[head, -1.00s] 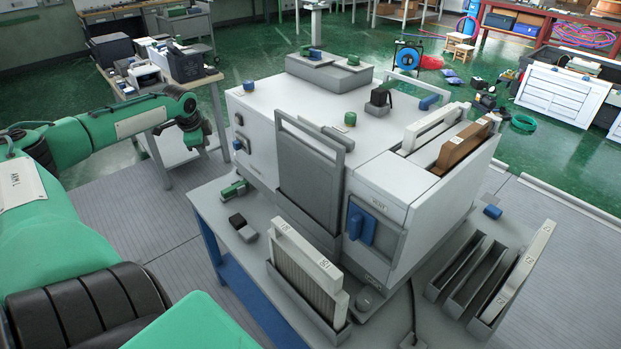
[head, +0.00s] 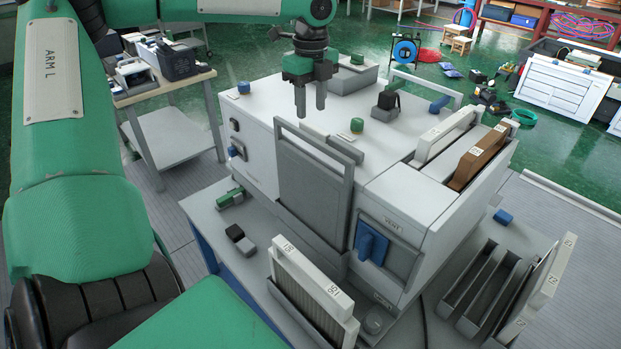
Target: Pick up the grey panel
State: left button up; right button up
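The grey panel (head: 312,188) stands upright in a slot at the front left of the large white box (head: 400,145). Its top is an open loop handle (head: 312,140). My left gripper (head: 310,110) points straight down over the box top, just above and behind the handle bar in the picture. Its two fingers are apart with nothing between them, and it does not appear to touch the panel. My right gripper is not in view.
A blue-handled vent door (head: 371,243) is on the box front. White and brown panels (head: 479,157) sit in the box's right top. A green-capped knob (head: 357,125) is near the handle.

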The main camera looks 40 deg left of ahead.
aim_at(310, 137)
pick_arm(q)
notch_tip(310, 137, down, 6)
jog(key=shift+w+a+f+p, duration=0.1)
jog(key=shift+a+f+p, duration=0.05)
jog(key=shift+p, duration=0.35)
jog(key=shift+f+p, duration=0.45)
jog(key=f, duration=0.1)
jog(key=f+p, duration=0.1)
jog(key=f, duration=0.1)
jog(key=shift+w+a+f, duration=0.15)
jog(key=shift+w+a, duration=0.05)
jog(key=shift+a, duration=0.05)
jog(key=shift+f+p, duration=0.3)
jog(key=shift+f, duration=0.2)
jog(key=shift+c, duration=0.9)
grip_shut()
